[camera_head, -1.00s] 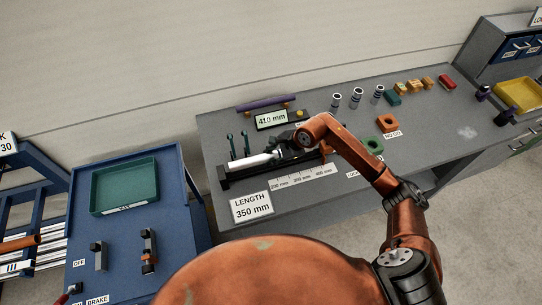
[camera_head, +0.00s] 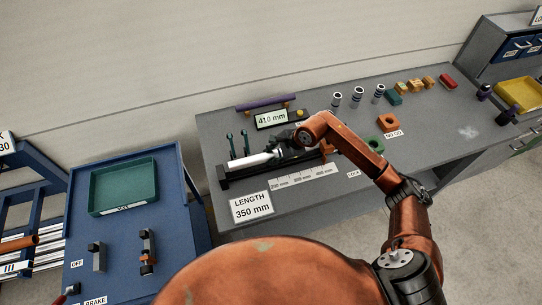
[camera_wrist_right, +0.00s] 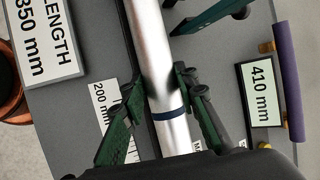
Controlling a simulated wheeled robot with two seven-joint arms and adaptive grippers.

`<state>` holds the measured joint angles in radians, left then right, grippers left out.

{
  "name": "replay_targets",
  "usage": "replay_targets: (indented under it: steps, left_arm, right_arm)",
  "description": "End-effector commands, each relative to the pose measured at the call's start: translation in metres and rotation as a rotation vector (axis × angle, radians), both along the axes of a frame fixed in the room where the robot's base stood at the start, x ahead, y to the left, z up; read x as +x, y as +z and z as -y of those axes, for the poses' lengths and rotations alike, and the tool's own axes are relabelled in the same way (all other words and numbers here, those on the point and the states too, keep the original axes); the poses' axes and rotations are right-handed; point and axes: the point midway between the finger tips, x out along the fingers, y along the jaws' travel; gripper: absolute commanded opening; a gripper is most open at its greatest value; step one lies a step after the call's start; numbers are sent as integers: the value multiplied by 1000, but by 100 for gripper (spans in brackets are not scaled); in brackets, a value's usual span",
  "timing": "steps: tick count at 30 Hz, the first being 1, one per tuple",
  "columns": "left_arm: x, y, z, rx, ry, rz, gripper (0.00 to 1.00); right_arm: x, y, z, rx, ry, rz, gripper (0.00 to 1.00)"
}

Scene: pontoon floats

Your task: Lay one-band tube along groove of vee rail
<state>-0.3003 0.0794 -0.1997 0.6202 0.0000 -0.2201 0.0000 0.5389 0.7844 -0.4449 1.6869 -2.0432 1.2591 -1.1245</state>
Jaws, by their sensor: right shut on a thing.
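The one-band tube (camera_wrist_right: 151,40) is a silver cylinder with one dark blue band in the right wrist view. In the head view its bright left part (camera_head: 250,161) shows above the black vee rail (camera_head: 232,180), roughly lined up with it. I cannot tell whether it touches the groove. My right gripper (camera_wrist_right: 158,98) is shut on the tube close to the band, one finger on each side. In the head view the right gripper (camera_head: 287,150) hides the tube's right part and much of the rail. My left gripper is not in view.
Green-topped levers (camera_head: 238,145) stand right behind the rail. A 410 mm display (camera_head: 271,119) and a purple bar (camera_head: 265,103) lie behind. A ruler strip (camera_head: 302,177) and length sign (camera_head: 251,207) lie in front. Several banded tubes (camera_head: 356,97) stand to the right.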

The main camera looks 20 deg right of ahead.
Motion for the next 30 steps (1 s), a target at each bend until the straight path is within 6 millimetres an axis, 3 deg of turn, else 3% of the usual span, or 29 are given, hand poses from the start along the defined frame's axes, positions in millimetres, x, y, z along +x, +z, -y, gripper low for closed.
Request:
replay_targets:
  steps: [30]
  left_arm:
    - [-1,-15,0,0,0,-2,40]
  right_arm:
    - [0,-14,-1,1,2,0,0]
